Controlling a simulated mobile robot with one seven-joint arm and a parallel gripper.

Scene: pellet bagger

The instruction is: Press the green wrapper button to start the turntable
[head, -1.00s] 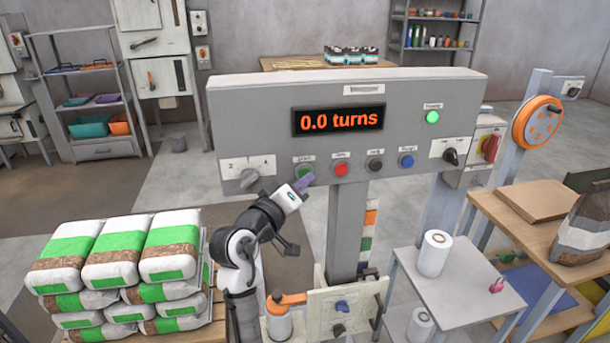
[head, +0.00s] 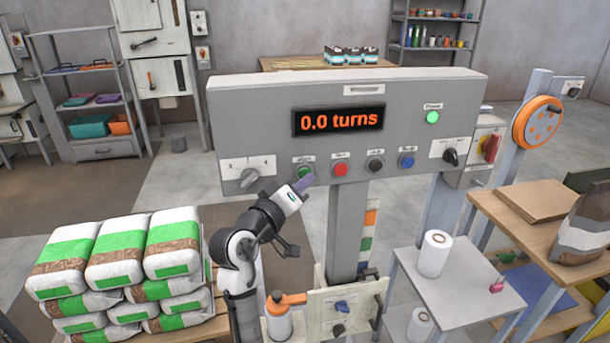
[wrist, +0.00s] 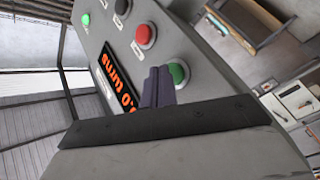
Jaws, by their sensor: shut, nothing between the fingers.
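The green wrapper button (head: 304,171) is at the lower left of the grey control panel (head: 250,120), left of a red button (head: 340,169). The display (head: 338,120) reads 0.0 turns. My gripper (head: 304,182) is shut and empty, its purple-grey fingertips just below and in front of the green button. In the wrist view the shut fingers (wrist: 157,87) are beside the green button (wrist: 178,74), overlapping its edge. I cannot tell whether they touch it.
A black and a blue button (head: 407,160) sit farther right on the panel, with a green power light (head: 432,117) above. A rotary selector (head: 249,178) is left of the green button. Stacked bags (head: 118,250) stand at lower left.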

